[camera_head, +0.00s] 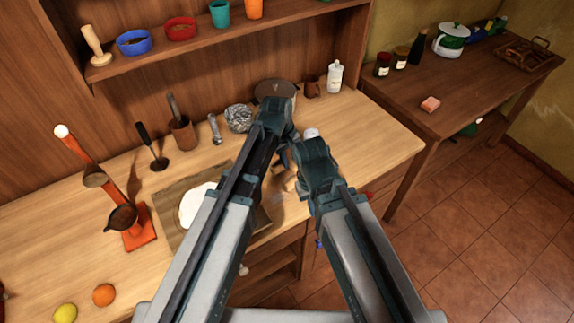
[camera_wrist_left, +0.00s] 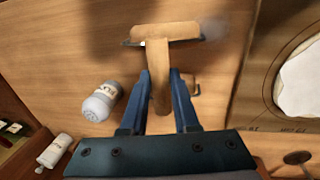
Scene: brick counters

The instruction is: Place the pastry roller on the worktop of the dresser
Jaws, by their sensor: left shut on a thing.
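The pastry roller (camera_wrist_left: 165,32) is a pale wooden T shape with a short cross roller and a straight handle. My left gripper (camera_wrist_left: 161,78) is shut on its handle in the left wrist view, with the cross roller beyond the fingertips. In the head view my left gripper (camera_head: 281,140) is over the dresser's worktop (camera_head: 370,125), and the roller is mostly hidden by my arms. The worktop also shows behind the roller in the wrist view (camera_wrist_left: 70,40). I cannot tell whether the roller touches it. My right gripper (camera_head: 318,160) is beside the left, its fingers hidden.
A pale bottle (camera_wrist_left: 102,102) is close left of the roller. A board (camera_head: 170,203) with white dough (camera_head: 193,203) lies at the left. A pot (camera_head: 268,88), mug (camera_head: 312,88) and white bottle (camera_head: 335,77) stand at the back. The worktop's right end is clear.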

